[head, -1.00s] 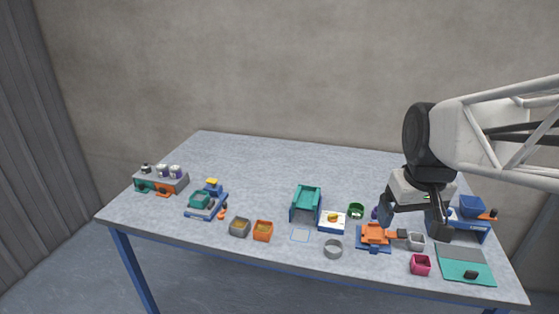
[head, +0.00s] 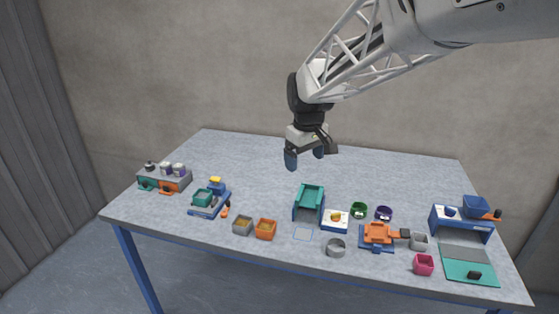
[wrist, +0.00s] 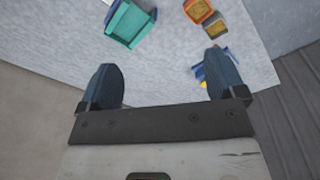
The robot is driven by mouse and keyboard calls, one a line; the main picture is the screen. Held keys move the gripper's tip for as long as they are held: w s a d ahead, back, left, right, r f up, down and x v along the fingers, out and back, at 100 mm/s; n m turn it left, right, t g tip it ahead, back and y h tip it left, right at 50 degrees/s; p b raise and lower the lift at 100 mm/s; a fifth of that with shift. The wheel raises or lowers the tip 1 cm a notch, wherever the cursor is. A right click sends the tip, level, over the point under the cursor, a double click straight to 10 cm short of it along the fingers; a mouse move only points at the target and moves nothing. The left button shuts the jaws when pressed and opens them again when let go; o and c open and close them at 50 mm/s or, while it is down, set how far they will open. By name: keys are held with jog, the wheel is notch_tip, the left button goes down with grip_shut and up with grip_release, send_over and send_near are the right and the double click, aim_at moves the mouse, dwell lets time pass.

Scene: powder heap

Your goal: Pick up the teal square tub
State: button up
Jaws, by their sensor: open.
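The teal square tub (head: 202,196) sits on a blue and grey device (head: 209,207) at the left part of the table in the head view. My gripper (head: 305,156) is open and empty. It is high above the back middle of the table, to the right of the tub and well apart from it. In the wrist view my gripper (wrist: 162,62) shows two dark blue fingers spread wide. The tub cannot be made out there; part of a blue and yellow thing shows beside the right finger, which hides what lies behind it.
A teal tray-like chute (head: 310,197) stands mid-table. Grey (head: 243,225) and orange (head: 265,229) tubs with contents stand at the front. A grey rack (head: 165,177) is at far left. Several devices and cups crowd the right. The back of the table is clear.

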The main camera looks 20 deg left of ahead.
jog(key=w+a+f+n, duration=0.2)
jog(key=w+a+f, duration=0.15)
jog(key=a, duration=0.65)
jog(key=w+a+f+n, duration=0.2)
jog(key=a+f, duration=0.2)
jog(key=a, duration=0.5)
jog(key=n+g, duration=0.1)
jog(key=n, duration=0.2)
send_near(202, 196)
jog(key=s+d, duration=0.1)
jog(key=s, duration=0.2)
jog(key=shift+d, duration=0.25)
jog(key=shift+w+f, duration=0.1)
jog(key=shift+f, duration=1.2)
jog(key=shift+w+f, duration=0.15)
jog(key=shift+f, duration=2.45)
